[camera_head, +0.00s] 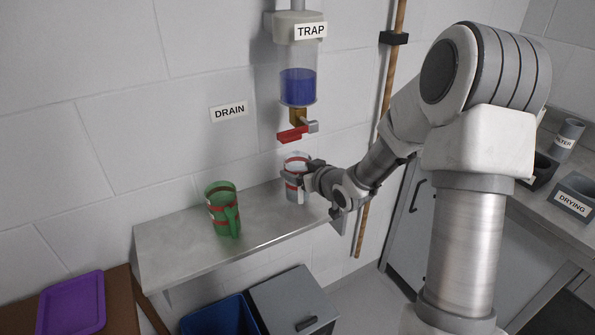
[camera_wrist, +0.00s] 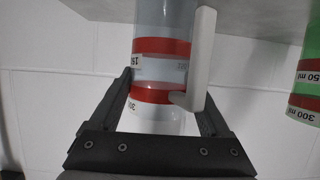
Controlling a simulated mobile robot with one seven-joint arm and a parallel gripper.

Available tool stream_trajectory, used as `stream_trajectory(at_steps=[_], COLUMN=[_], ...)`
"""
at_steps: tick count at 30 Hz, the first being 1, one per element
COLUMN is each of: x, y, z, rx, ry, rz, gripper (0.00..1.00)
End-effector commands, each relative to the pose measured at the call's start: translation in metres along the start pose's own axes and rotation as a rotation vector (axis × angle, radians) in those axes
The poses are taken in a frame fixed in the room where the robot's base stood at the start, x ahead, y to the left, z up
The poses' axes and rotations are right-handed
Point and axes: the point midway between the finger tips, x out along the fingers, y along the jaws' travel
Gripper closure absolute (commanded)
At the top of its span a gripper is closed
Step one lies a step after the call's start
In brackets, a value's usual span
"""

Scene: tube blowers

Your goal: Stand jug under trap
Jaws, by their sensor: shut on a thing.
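A clear jug (camera_head: 297,190) with red bands and a white handle is upright at the shelf, below the trap (camera_head: 298,62), which holds blue liquid. My gripper (camera_head: 299,173) is shut on this jug from the right. In the wrist view, the fingers of my gripper (camera_wrist: 166,92) sit on both sides of the jug (camera_wrist: 160,70), around its red bands, with the handle at the right. I cannot tell whether the jug's base touches the shelf. The trap's valve with its red handle (camera_head: 292,134) is just above the jug's mouth.
A green jug (camera_head: 221,205) stands on the metal shelf (camera_head: 165,245) to the left; it also shows in the wrist view (camera_wrist: 307,75). A DRAIN label (camera_head: 229,111) is on the wall. A wooden pole (camera_head: 389,80) rises right of the trap. A blue bin (camera_head: 215,315) is below.

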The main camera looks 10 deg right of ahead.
Motion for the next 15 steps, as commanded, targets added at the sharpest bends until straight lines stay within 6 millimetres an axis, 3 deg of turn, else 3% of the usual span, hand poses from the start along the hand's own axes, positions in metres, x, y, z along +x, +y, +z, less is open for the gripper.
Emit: stream_trajectory(at_steps=[5, 6, 9, 15], x=[0.0018, 0.0014, 0.0012, 0.0011], y=[0.0000, 0.0001, 0.0000, 0.0000], z=[0.0038, 0.0030, 0.0025, 0.0023], rx=[0.000, 0.000, 0.000, 0.000], ry=[0.000, 0.000, 0.000, 0.000], rz=[0.000, 0.000, 0.000, 0.000], gripper=[0.76, 0.16, 0.00, 0.00])
